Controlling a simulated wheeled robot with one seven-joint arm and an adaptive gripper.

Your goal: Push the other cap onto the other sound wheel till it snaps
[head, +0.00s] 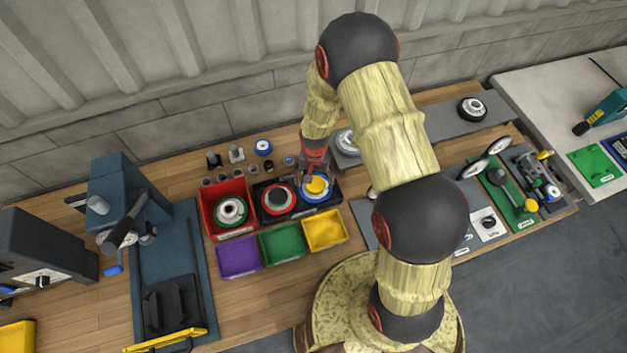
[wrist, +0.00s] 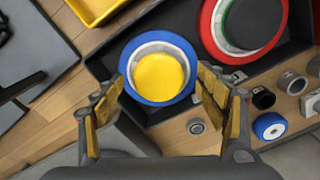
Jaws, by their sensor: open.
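A wheel with a blue rim and pale hub (head: 331,197) sits at the right end of a black tray; it also shows in the wrist view (wrist: 137,84). A yellow cap (wrist: 160,78) lies in its middle; I cannot tell whether it is fully seated. My gripper (head: 316,172) is open above the blue-rimmed wheel. In the wrist view its fingers (wrist: 160,86) stand apart on either side of the yellow cap; contact is unclear.
A red bin (head: 206,222) with another wheel stands left of the black tray (head: 259,187). Purple (head: 238,258), green (head: 283,243) and yellow (head: 325,231) trays lie in front. Small cylinders and a blue roller (head: 264,147) stand behind. A blue press (head: 135,205) is at left.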

